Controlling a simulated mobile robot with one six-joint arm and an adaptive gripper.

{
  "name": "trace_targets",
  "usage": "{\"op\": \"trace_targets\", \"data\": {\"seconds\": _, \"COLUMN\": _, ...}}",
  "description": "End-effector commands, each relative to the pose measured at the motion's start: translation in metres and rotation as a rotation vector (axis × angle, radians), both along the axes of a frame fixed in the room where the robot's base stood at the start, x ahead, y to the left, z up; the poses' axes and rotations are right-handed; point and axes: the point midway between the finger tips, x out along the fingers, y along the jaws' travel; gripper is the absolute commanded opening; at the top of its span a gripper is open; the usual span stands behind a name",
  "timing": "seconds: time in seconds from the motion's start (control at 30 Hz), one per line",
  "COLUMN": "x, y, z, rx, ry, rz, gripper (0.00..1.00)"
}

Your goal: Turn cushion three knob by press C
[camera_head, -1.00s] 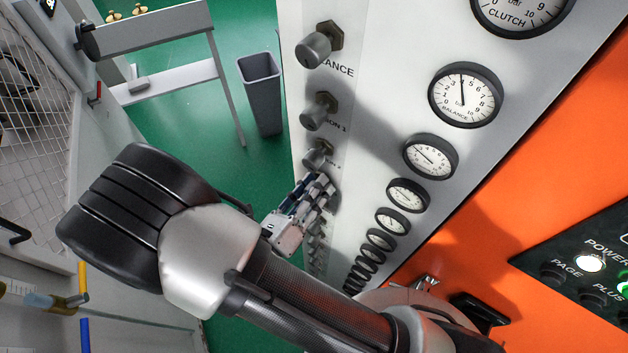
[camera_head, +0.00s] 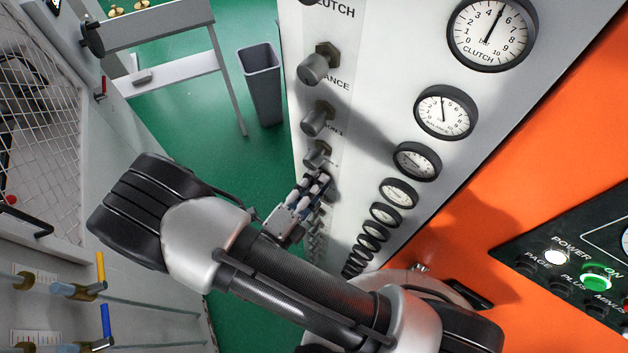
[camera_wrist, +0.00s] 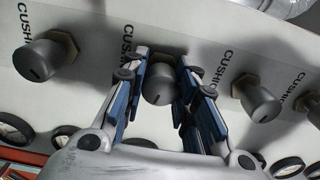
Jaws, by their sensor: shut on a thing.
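A grey knob (camera_wrist: 158,90) on a brass hex base sits between the two blue-padded fingers of my gripper (camera_wrist: 160,88) in the wrist view. The label above it is cut off after "CUSHI", so its number cannot be read. In the head view my gripper (camera_head: 306,196) is at the panel's knob column, below the knob marked as ending in "ION 1" (camera_head: 317,118) and the one under it (camera_head: 317,154). My gripper is shut on the knob between its fingers. The fingers and my arm hide the lower knobs in the head view.
In the wrist view, neighbouring knobs stand close on the left (camera_wrist: 40,60) and right (camera_wrist: 257,98). Gauges (camera_head: 416,160) run down the white panel beside the knob column. A grey bin (camera_head: 261,84) stands on the green floor.

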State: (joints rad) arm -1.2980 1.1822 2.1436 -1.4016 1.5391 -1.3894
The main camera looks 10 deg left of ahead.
Motion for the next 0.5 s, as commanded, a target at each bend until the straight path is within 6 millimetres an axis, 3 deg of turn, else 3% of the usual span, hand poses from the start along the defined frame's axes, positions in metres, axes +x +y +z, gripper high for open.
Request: {"op": "trace_targets", "data": {"seconds": 0.5, "x": 0.0000, "y": 0.0000, "z": 0.0001, "rx": -0.141, "ry": 0.067, "rz": 0.000, "gripper": 0.03}}
